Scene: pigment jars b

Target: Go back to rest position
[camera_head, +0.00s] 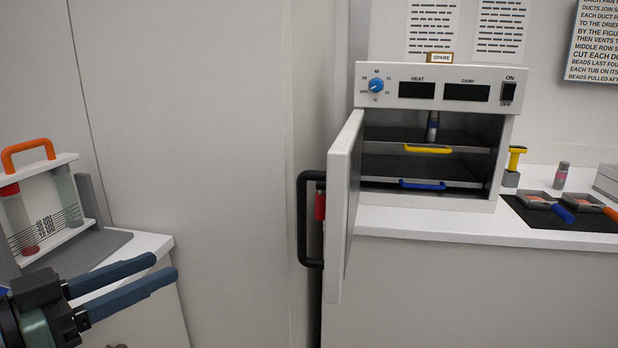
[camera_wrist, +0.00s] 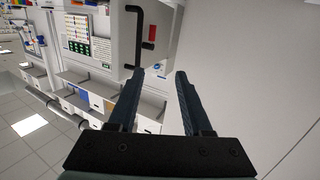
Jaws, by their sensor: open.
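My gripper (camera_head: 164,270) is at the lower left of the head view, in front of the left counter. Its two dark blue fingers point right, are apart, and hold nothing. In the wrist view, my gripper (camera_wrist: 168,76) also shows open and empty, with the room beyond it. No object is touching the fingers.
A white oven (camera_head: 438,85) stands on the right counter with its door (camera_head: 346,205) swung open toward me, black handle (camera_head: 304,220) outward. A rack with an orange handle (camera_head: 27,148) stands on the left counter. Pans lie on a dark mat (camera_head: 530,213) at right.

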